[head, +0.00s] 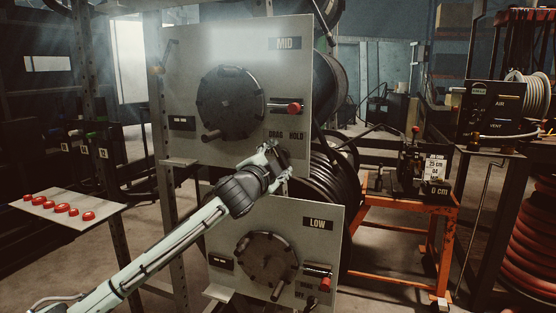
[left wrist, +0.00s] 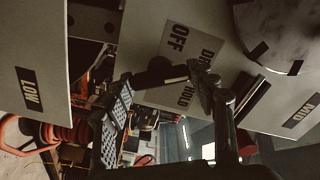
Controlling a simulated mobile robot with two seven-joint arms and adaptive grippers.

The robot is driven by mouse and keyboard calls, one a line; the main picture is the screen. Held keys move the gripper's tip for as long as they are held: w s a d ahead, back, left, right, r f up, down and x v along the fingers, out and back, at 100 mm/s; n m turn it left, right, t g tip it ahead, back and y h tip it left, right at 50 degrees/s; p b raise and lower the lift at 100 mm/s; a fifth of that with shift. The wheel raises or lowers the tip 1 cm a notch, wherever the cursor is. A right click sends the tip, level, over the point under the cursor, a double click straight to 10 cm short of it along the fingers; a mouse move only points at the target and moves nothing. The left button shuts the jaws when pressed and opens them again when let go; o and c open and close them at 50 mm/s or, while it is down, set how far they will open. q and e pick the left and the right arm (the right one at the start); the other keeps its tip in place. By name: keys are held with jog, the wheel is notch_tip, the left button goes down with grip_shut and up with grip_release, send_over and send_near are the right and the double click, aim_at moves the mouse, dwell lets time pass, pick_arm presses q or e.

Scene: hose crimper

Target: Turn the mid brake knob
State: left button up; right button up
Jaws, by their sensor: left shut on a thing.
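The MID panel (head: 185,75) stands upright in the middle of the head view, with a large round dark disc on it and the words DRAG and HOLD at its lower right. My left gripper (head: 274,160) is at that lower right corner and covers the spot below these words. In the left wrist view, my left gripper (left wrist: 162,98) is shut on the dark mid brake knob (left wrist: 153,76), which has a pale stripe. The labels OFF, DRAG and HOLD surround it. I cannot tell which label the stripe marks. My right gripper is not in view.
A red-tipped lever (head: 292,107) sticks out just above my left gripper. The LOW panel (head: 225,250) stands close below it. Black hose coils (head: 330,180) lie behind the panels. An orange stand (head: 400,212) is at the right, and a plate with red buttons (head: 100,208) at the left.

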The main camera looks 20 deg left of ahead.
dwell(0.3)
pick_arm(q)
jog(key=o, duration=1.2)
jog(key=shift+c, duration=0.2)
jog(key=s, duration=1.2)
jog(key=shift+a, duration=0.15)
